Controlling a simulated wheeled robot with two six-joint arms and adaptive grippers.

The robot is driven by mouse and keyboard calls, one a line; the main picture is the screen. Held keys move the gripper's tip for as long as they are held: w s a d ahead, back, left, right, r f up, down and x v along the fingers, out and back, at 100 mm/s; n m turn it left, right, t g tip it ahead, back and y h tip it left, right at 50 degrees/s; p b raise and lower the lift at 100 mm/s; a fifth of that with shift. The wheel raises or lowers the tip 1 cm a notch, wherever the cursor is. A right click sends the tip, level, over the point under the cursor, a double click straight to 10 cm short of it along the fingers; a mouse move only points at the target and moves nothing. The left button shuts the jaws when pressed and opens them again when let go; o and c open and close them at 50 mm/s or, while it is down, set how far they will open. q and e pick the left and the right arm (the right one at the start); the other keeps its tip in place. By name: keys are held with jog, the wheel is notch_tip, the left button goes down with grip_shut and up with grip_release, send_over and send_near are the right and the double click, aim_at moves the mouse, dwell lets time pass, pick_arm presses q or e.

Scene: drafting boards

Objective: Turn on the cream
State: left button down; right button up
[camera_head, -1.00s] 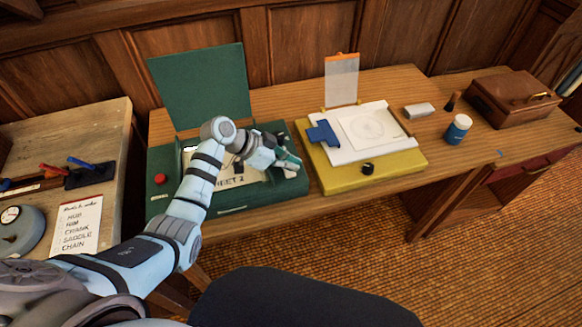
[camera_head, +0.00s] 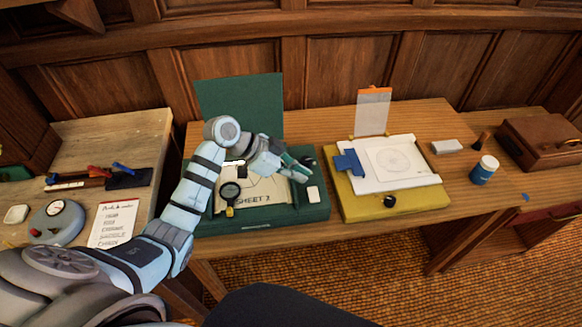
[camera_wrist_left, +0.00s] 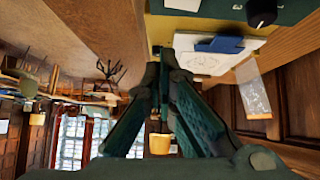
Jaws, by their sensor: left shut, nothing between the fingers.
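A cream rocker-like switch (camera_head: 314,194) sits on the front right corner of the green drafting board (camera_head: 262,222). It shows at the top edge of the left wrist view (camera_wrist_left: 183,4). A black knob (camera_head: 309,161) is farther back on the same board edge; it also shows in the wrist view (camera_wrist_left: 262,12). My left gripper (camera_head: 299,169) is shut and empty, over the board's right side behind the cream switch and close to the knob. I cannot tell whether it touches anything. Whether the switch is on is too small to tell. My right gripper is not in view.
A magnifier (camera_head: 229,191) lies on the sheet, partly beside my arm. A yellow board (camera_head: 410,207) with a blue clamp (camera_head: 348,163) and black knob (camera_head: 390,201) stands to the right. A blue jar (camera_head: 484,170) and wooden box (camera_head: 545,146) are farther right. The green lid (camera_head: 240,105) stands raised.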

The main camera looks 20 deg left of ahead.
pick_arm(q)
jog(key=shift+v, duration=1.3)
jog(key=shift+s, duration=0.15)
